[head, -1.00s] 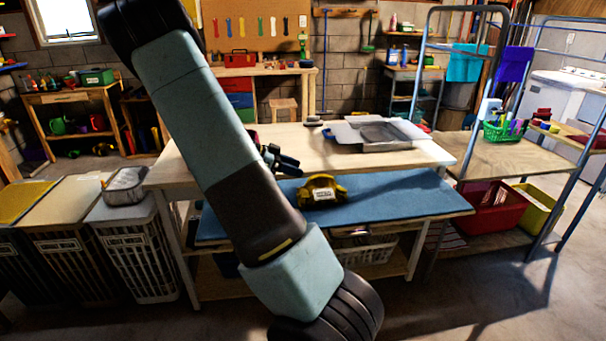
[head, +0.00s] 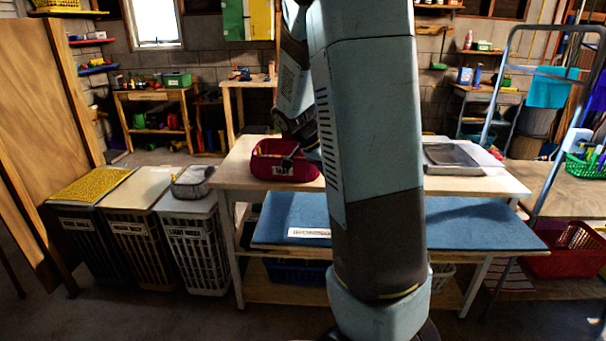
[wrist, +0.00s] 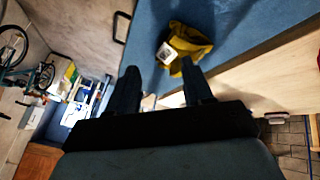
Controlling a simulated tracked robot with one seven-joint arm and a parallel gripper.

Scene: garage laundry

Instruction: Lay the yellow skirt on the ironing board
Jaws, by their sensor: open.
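The blue ironing board (head: 480,223) stands in front of the wooden table in the head view. It also fills the upper middle of the wrist view (wrist: 235,20). The yellow skirt (wrist: 184,43), bunched up with a white tag showing, lies on the board near its edge in the wrist view. My arm hides it in the head view. My gripper (wrist: 163,77) is open and empty, with the skirt beyond the fingertips, nearer the right finger. In the head view my gripper is mostly hidden behind my arm.
A red basket (head: 268,168) and a grey tray (head: 451,160) sit on the wooden table (head: 236,176). Hampers (head: 192,245) stand at left, one with a yellow cloth (head: 92,185) on top. A white label (head: 309,233) shows at the board. A drying rack stands at right.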

